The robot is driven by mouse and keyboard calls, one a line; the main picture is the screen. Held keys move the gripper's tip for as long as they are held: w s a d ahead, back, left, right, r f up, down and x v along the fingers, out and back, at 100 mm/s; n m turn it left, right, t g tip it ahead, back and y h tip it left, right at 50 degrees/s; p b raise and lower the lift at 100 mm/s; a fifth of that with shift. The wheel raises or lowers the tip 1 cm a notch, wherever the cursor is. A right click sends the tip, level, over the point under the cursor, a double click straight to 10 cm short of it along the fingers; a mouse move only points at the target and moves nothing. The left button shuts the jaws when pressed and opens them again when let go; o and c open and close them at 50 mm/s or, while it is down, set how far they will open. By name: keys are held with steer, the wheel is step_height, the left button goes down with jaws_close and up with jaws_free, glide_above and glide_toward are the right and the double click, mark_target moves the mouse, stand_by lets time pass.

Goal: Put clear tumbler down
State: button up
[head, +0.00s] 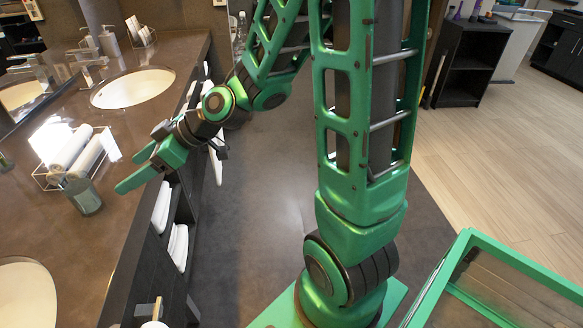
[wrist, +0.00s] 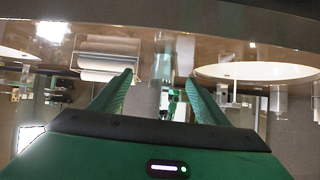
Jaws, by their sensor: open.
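A clear, slightly greenish glass vessel, which looks like the clear tumbler (head: 86,197), stands on the brown vanity counter (head: 120,190), close to a wire tray of rolled towels. My gripper (head: 127,171) is to its right in the head view, with both fingers pointing toward the counter. Its fingers are apart, and nothing is held in the head view. In the wrist view, a clear upright shape (wrist: 161,70) shows beyond the gap between my fingers (wrist: 158,80). I cannot tell if it is the same vessel. The fingers look clear of it.
The wire tray (head: 48,183) holds white rolled towels (head: 72,148). One basin (head: 132,88) is at the back, another (head: 22,295) at the front left. Shelves with white towels (head: 178,247) lie below the counter edge. Bare counter lies between tray and far basin.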

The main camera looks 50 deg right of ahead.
steer(key=s+d+f+m+g+h, duration=0.2)
steer(key=s+d+m+h, duration=0.3)
steer(key=d, duration=0.5)
steer(key=s+d+f+m+g+h, duration=0.2)
steer(key=s+d+m, duration=0.1)
steer(key=s+d, duration=0.6)
steer(key=s+d+r+m+g+h, duration=0.1)
steer(key=s+d+m, duration=0.3)
steer(key=s, duration=0.3)
steer(key=s+d+r+m+g, duration=0.1)
steer(key=s+d+m+g, duration=0.1)
steer(key=s+d+m, duration=0.2)
steer(key=s, duration=0.3)
steer(key=shift+d+r+g+h, duration=0.3)
steer(key=shift+d+r+h, duration=0.1)
